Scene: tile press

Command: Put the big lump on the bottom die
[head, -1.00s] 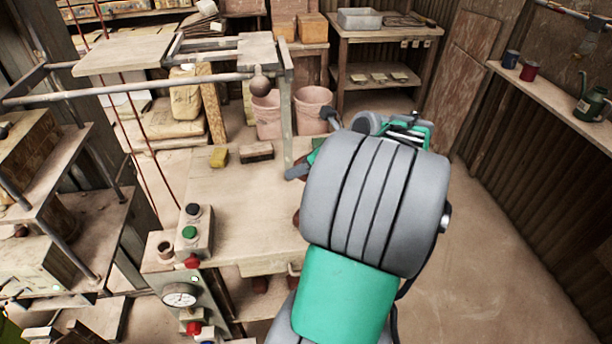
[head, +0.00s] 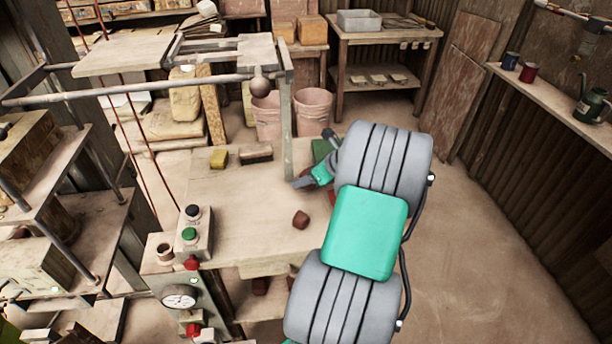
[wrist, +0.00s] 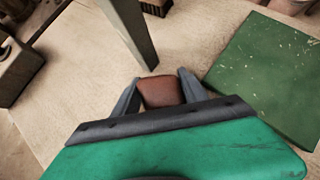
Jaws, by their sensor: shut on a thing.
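My gripper (head: 303,183) is over the right side of the worktable, near a metal post. In the wrist view my gripper (wrist: 158,88) is shut on a reddish-brown lump (wrist: 160,92), with a finger on either side. A reddish piece (head: 332,198) shows partly behind my arm. The press stands at the far left; a pale block (head: 40,266) sits on its lower level, perhaps the bottom die, but I cannot tell for sure.
The metal post (head: 287,130) rises close to my gripper. A green mat (wrist: 265,75) lies to the right. A yellow sponge (head: 218,157) and a brown block (head: 256,152) lie at the back. A button box (head: 195,232) stands front left. The table's middle is clear.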

